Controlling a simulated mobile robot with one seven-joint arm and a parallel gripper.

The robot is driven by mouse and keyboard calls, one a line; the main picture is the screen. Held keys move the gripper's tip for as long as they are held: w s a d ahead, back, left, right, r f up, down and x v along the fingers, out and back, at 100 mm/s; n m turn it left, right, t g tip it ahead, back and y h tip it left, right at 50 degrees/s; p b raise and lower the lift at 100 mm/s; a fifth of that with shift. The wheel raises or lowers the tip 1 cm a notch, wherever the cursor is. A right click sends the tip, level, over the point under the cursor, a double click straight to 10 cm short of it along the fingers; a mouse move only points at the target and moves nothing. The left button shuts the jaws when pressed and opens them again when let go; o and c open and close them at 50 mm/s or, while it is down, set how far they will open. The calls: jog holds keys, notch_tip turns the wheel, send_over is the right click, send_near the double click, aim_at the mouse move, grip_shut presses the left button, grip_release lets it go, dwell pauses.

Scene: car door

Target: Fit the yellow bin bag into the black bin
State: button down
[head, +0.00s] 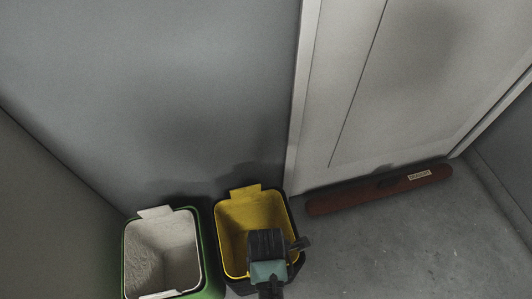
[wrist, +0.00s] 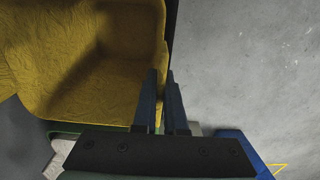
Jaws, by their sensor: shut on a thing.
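The black bin (head: 298,205) stands on the floor at the lower middle of the head view, its dark rim showing around the bag. The yellow bin bag (head: 238,213) lines its inside, with a flap standing up over the back rim. The bag (wrist: 95,60) also fills the upper left of the wrist view. My gripper (head: 268,246) is over the bin's front right part and hides some of the bag there. In the wrist view my gripper (wrist: 162,78) has its fingers close together at the bag's right edge, shut on it. The exact pinch is hard to see.
A green bin (head: 210,262) with a white liner (head: 160,245) stands close on the left. A grey wall (head: 150,100) is behind the bins. The concrete floor (head: 420,250) at right is clear.

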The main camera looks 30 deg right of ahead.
jog(key=c, duration=1)
grip_release()
jog(key=shift+f, duration=0.1)
notch_tip(320, 180, up, 12)
jog(key=p, duration=0.6)
jog(key=shift+r, duration=0.2)
jog(key=shift+w, duration=0.1)
